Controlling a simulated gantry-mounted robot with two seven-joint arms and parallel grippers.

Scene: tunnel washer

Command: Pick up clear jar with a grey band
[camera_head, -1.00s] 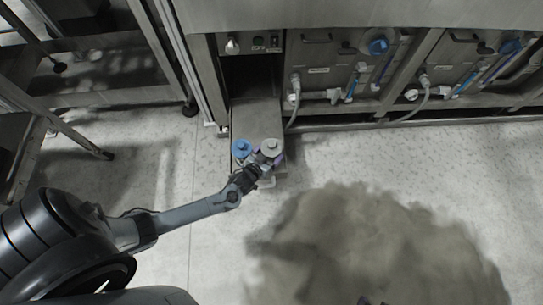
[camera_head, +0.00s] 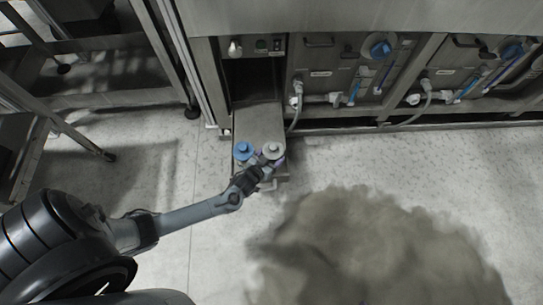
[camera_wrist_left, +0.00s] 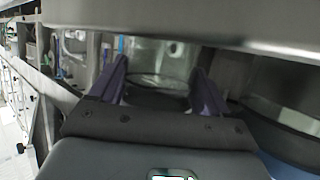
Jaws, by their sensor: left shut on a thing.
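The clear jar (camera_wrist_left: 158,72) shows between my left fingers in the left wrist view, with a dark ring low on it. In the head view its grey round top (camera_head: 273,149) is seen from above, and its body is mostly hidden. My left gripper (camera_head: 268,160) is shut on this jar from the front left. In the left wrist view the purple fingers (camera_wrist_left: 160,85) lie on either side of it. The jar stands at or just above the front end of a pulled-out metal drawer (camera_head: 258,122); I cannot tell whether it touches. My right gripper is out of view.
A blue-topped jar (camera_head: 243,150) stands close to the left of the grey top. The washer's front panels (camera_head: 330,75) with hoses rise behind. A metal rack (camera_head: 85,75) stands at left.

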